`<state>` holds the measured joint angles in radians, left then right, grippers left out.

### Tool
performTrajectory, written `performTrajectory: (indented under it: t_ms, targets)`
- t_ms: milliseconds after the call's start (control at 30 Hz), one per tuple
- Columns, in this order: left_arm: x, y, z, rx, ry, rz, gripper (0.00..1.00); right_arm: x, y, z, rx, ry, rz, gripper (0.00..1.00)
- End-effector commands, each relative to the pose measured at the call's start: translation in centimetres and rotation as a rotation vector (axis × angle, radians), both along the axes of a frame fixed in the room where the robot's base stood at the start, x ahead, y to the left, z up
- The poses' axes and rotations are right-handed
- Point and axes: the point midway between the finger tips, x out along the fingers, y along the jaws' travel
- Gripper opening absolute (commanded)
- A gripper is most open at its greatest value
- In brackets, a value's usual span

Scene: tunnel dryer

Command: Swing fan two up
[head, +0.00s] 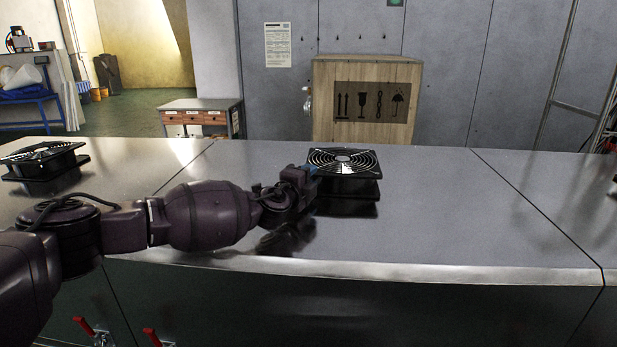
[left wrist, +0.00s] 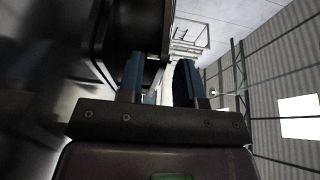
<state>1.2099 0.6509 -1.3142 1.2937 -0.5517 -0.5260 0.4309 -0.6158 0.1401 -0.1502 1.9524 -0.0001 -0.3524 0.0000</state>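A black square fan (head: 343,162) with a round wire grille facing up sits on the steel top near the middle. Its flat upper frame lies over a darker body. A second similar fan (head: 42,153) is at the far left. My left gripper (head: 312,171) is at the left edge of the middle fan, with blue fingertips close to its frame. In the left wrist view, the blue fingers (left wrist: 158,78) stand apart, and the dark fan frame (left wrist: 115,30) reaches partly between them. I cannot tell if they touch it. My right gripper is not in view.
The steel top (head: 440,215) is clear to the right of the middle fan, with seams across it. Red-handled latches (head: 84,326) are on the front below. A wooden crate (head: 366,127) and a drawer table (head: 200,116) stand behind.

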Motion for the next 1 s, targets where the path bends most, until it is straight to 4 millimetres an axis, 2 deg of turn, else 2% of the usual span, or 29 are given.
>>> performTrajectory:
  t_ms: [267, 500, 867, 1000]
  targets:
    - [0.09, -0.07, 0.0, 0.0, 0.0, -0.001, 0.33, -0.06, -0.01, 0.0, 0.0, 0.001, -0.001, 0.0]
    - [0.08, -0.04, 0.01, 0.0, 0.0, 0.0, 0.0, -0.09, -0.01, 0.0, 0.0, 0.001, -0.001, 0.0]
    - [0.19, -0.04, 0.05, 0.0, -0.001, 0.0, 0.0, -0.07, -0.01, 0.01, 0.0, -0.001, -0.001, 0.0]
    - [0.83, -0.03, 0.34, 0.001, -0.004, 0.003, 0.0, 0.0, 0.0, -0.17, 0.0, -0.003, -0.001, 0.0]
